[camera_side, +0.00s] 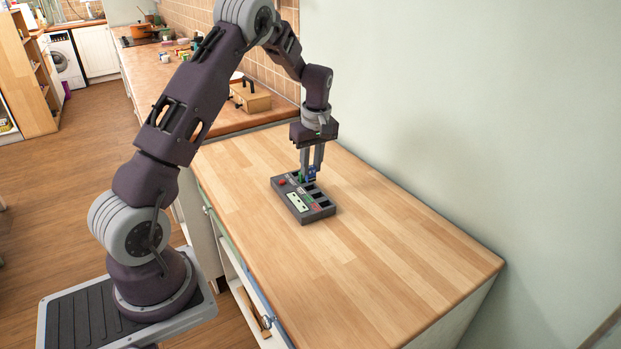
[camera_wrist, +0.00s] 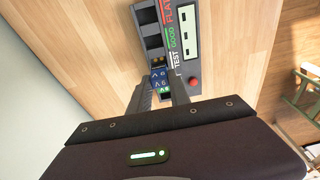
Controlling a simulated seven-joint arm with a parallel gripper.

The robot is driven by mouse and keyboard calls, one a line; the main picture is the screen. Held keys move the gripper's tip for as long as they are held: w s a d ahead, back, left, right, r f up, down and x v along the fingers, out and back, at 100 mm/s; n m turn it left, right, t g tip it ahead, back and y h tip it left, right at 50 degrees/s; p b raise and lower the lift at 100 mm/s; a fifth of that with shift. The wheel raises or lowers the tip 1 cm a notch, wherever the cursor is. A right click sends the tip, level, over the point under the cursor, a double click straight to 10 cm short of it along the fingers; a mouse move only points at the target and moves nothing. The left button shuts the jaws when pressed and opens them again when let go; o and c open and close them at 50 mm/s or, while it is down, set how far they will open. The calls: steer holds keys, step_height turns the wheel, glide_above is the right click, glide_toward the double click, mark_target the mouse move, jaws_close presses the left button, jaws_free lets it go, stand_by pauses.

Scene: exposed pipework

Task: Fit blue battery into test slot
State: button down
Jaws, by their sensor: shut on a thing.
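The dark grey battery tester (camera_side: 318,214) lies flat on the wooden counter. In the wrist view the tester (camera_wrist: 185,15) shows FLAT, GOOD and TEST labels beside a row of dark slots. My gripper (camera_side: 310,177) points down over its far end, shut on the blue battery (camera_side: 312,172). In the wrist view the blue battery (camera_wrist: 159,80) shows white markings between the fingers of my gripper (camera_wrist: 160,86), beside the TEST label. A green patch shows at its near end. I cannot tell whether the battery is seated in the slot or just above it.
A red button (camera_wrist: 193,82) and a pale display panel (camera_side: 297,202) are on the tester. The counter (camera_side: 370,260) around it is clear. A wall runs along the right. A wooden box (camera_side: 252,98) stands on the worktop behind.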

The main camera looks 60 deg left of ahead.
mark_target(310, 182)
steer(key=shift+f, duration=1.85)
steer(key=shift+f, duration=0.1)
steer(key=c, duration=1.2)
jaws_free()
